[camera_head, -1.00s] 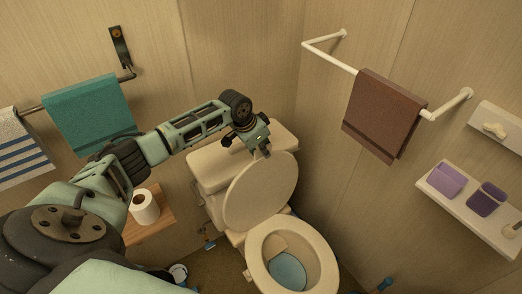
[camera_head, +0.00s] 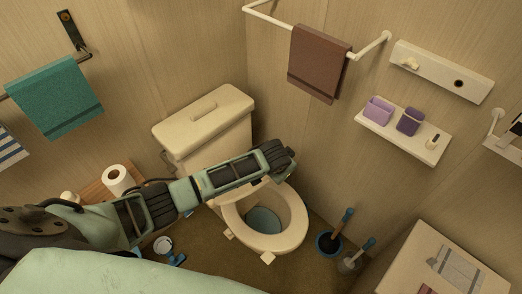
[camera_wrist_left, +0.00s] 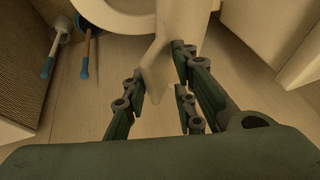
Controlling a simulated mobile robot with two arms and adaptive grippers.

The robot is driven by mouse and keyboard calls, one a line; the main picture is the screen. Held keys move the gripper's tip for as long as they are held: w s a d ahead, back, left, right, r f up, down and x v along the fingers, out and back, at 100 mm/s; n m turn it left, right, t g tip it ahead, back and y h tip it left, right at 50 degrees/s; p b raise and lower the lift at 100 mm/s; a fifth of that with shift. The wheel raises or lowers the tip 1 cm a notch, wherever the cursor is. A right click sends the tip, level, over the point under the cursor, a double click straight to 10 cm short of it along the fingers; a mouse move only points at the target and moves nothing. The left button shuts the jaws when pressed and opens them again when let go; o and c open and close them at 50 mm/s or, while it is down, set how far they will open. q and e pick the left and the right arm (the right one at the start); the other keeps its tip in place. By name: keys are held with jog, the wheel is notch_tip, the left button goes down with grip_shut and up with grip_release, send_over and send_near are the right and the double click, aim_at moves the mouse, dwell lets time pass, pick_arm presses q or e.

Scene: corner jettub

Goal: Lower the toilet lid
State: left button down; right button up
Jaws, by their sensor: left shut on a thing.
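The toilet shows in the head view, with its tank (camera_head: 206,121) behind and its seat ring (camera_head: 289,234) around the open bowl. My left arm crosses in front and hides most of the lid, so its angle is hard to tell there. In the left wrist view, the lid (camera_wrist_left: 156,58) is a pale, narrow edge between the fingers of my left gripper (camera_wrist_left: 158,78). The gripper is shut on the lid's edge, with the seat ring (camera_wrist_left: 120,14) beyond. The fingers are hidden in the head view. My right gripper is not in view.
A toilet brush and plunger (camera_head: 329,243) stand on the floor right of the toilet. A white cabinet (camera_head: 410,262) is at the lower right. A toilet roll (camera_head: 117,179) sits on a wooden stand at left. A wall shelf (camera_head: 404,139) and towel bar are at right.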

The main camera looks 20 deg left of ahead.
pick_arm(q)
jog(key=s+d+f+b, duration=0.2)
jog(key=s+d+f, duration=0.1)
jog(key=d+f, duration=0.4)
jog(key=shift+s+f+b, duration=0.15)
jog(key=shift+f+b, duration=0.15)
jog(key=shift+b, duration=0.1)
jog(key=c, duration=1.8)
grip_release()
jog(key=shift+a, duration=0.15)
jog(key=shift+c, duration=0.2)
jog(key=v, duration=1.2)
jog(key=shift+d, duration=0.25)
